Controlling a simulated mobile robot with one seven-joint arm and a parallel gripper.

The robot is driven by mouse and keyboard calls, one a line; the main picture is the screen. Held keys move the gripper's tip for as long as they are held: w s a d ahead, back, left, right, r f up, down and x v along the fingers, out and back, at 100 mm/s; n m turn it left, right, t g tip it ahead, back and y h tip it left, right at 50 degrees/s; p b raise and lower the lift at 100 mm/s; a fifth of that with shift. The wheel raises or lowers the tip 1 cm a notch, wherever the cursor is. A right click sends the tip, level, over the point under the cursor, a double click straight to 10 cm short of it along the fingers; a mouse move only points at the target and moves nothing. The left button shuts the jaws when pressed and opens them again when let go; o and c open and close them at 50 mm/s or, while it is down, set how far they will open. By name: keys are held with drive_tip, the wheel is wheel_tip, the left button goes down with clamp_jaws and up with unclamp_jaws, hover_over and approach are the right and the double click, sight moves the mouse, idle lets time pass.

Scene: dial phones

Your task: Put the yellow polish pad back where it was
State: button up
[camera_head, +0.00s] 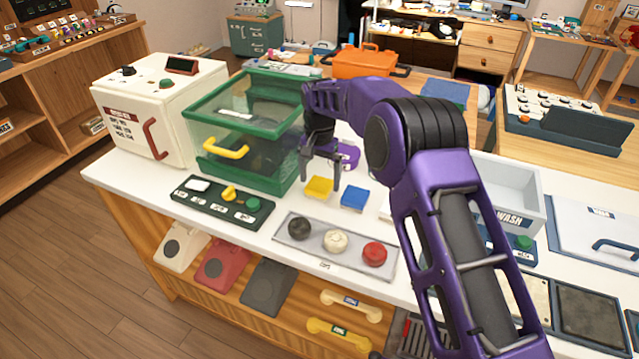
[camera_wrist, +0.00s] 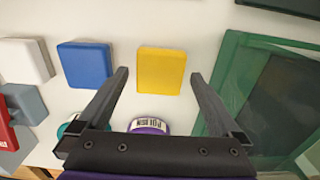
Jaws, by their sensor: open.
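The yellow polish pad (camera_head: 319,186) lies flat on the white counter, left of a blue pad (camera_head: 354,197). My gripper (camera_head: 320,181) is open, pointing down at the yellow pad. In the wrist view the yellow pad (camera_wrist: 161,71) sits between the tips of my open gripper (camera_wrist: 158,74), with a gap on both sides. The fingers do not touch it there. The blue pad (camera_wrist: 85,66) and a white pad (camera_wrist: 25,61) lie in a row to its left. A purple item labelled POLISH (camera_wrist: 150,126) is partly hidden by my gripper; it also shows in the head view (camera_head: 348,157).
A green-framed clear box (camera_head: 245,130) with a yellow handle stands close left of my gripper. A control panel (camera_head: 222,201) and a tray of three round knobs (camera_head: 336,243) lie in front. A WASH basin (camera_head: 508,190) is at right.

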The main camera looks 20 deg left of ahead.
sight(320, 184)
wheel_tip(320, 184, up, 10)
drive_tip(key=shift+p, duration=0.4)
drive_tip(key=shift+f, duration=0.1)
